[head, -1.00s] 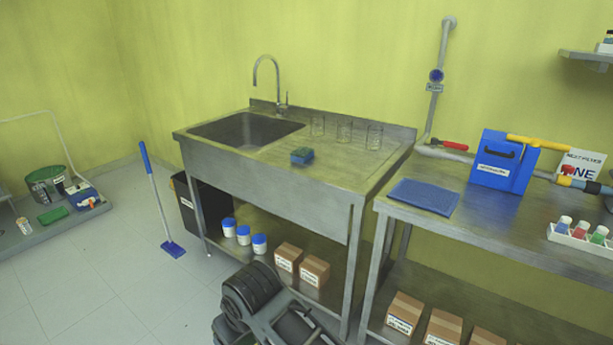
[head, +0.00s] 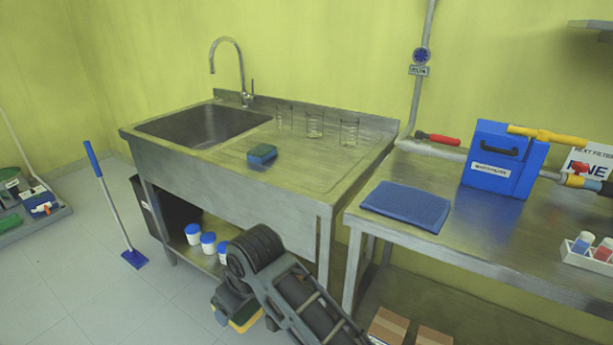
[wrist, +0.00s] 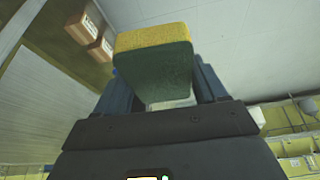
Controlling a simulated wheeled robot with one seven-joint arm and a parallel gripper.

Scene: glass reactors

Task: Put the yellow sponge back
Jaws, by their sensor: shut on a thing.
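My gripper (wrist: 162,88) is shut on a yellow sponge (wrist: 152,60), whose broad dark green side faces the wrist camera and whose yellow edge shows at the top. In the head view the yellow sponge (head: 243,318) shows low in front of the sink bench, partly hidden by my arm. A second sponge, blue with a green top (head: 262,153), lies on the drainboard (head: 225,157) of the steel sink bench, right of the basin (head: 200,125).
Several glass beakers (head: 315,125) stand at the back of the drainboard. White jars with blue lids (head: 208,242) stand on the lower shelf. The right bench (head: 480,225) holds a blue mat (head: 407,206) and a blue box (head: 500,160).

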